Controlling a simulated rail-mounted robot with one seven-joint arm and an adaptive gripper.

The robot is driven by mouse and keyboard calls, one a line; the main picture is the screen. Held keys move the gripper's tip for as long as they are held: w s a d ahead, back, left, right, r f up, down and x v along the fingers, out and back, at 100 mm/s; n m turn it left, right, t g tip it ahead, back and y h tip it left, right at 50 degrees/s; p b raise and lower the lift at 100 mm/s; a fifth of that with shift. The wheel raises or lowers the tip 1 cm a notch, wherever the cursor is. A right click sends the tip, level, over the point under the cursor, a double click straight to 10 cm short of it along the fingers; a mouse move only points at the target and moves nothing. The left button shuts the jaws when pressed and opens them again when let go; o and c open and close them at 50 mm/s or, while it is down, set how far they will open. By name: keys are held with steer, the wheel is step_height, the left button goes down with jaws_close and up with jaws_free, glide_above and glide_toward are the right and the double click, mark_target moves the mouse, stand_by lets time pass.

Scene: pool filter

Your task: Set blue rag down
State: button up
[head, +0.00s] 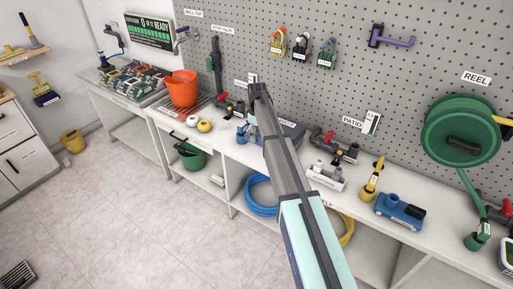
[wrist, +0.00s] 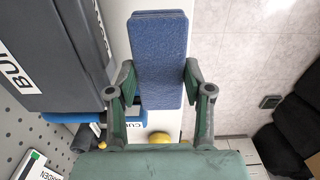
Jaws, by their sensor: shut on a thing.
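The blue rag (wrist: 158,50) is a flat, folded, thick-looking rectangle in the wrist view. My gripper (wrist: 158,80) is shut on it, with one green-padded finger against each long side. The rag overlaps the pale bench surface (wrist: 113,18) and the floor in this view, so it appears near the bench's front edge. I cannot tell its height or whether it touches the bench. In the head view my arm hides much of the gripper area, and I cannot make out the rag clearly there.
A dark grey box (wrist: 55,45) stands beside the rag on the bench. An orange bucket (head: 181,90), yellow and white round items (head: 203,125), a white block (head: 325,178) and a blue tool (head: 400,211) share the bench. A green bucket (head: 190,158) is on the shelf below.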

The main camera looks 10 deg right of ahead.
steer(key=shift+f+p, duration=1.1)
steer(key=shift+f, duration=3.5)
steer(key=shift+f, duration=0.2)
steer(key=o, duration=1.3)
steer(key=shift+r, duration=0.1)
step_height(320, 180, up, 12)
steer(key=b, duration=0.4)
steer(key=shift+r, duration=0.15)
